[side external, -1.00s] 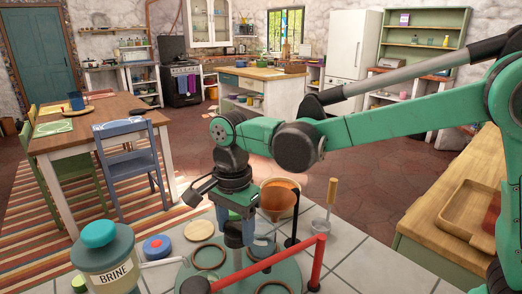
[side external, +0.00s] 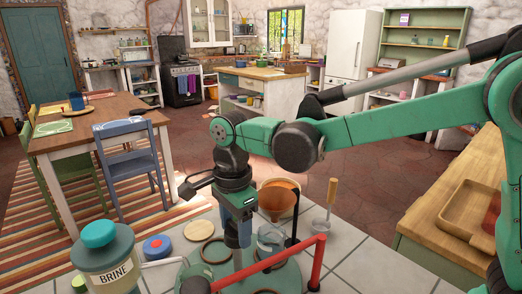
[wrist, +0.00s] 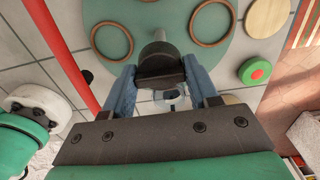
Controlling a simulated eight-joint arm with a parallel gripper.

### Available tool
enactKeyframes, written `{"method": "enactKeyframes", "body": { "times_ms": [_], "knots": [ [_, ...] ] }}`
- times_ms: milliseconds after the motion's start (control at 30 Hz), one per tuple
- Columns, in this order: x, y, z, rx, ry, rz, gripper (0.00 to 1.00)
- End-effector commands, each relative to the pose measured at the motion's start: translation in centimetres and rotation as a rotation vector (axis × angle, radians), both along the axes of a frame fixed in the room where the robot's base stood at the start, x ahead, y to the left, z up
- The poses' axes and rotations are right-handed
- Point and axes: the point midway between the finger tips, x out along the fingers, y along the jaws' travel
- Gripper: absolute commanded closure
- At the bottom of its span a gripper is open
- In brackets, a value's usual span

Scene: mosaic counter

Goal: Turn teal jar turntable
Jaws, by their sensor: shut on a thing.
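The teal turntable (side external: 290,278) is a flat round disc on the tiled counter, with wooden rings on it. It also fills the top of the wrist view (wrist: 150,20). A wooden ring (side external: 215,250) lies at its left. In the wrist view a dark knob (wrist: 160,66) on a grey post sits between my blue fingers. My gripper (side external: 238,240) is above the disc and shut on this knob; it shows also in the wrist view (wrist: 161,85). My gripper hides part of the disc.
The BRINE jar (side external: 107,264) stands at left, near a blue-and-red round item (side external: 157,246).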

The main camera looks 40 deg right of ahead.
Motion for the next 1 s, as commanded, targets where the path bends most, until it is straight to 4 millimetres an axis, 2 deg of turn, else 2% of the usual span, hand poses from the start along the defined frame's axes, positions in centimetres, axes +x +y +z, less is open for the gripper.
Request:
{"method": "enactKeyframes", "body": {
  "times_ms": [333,367,400,733,1000],
  "knots": [
    [0.0,0.1,0.0,0.002,0.001,0.000,1.00],
    [0.0,0.1,0.0,0.002,0.001,0.000,0.39],
    [0.0,0.1,0.0,0.001,0.001,0.001,0.33],
    [0.0,0.0,0.3,0.001,0.000,0.000,0.33],
    [0.0,0.0,3.6,0.001,0.000,0.000,0.33]
  ]
}}
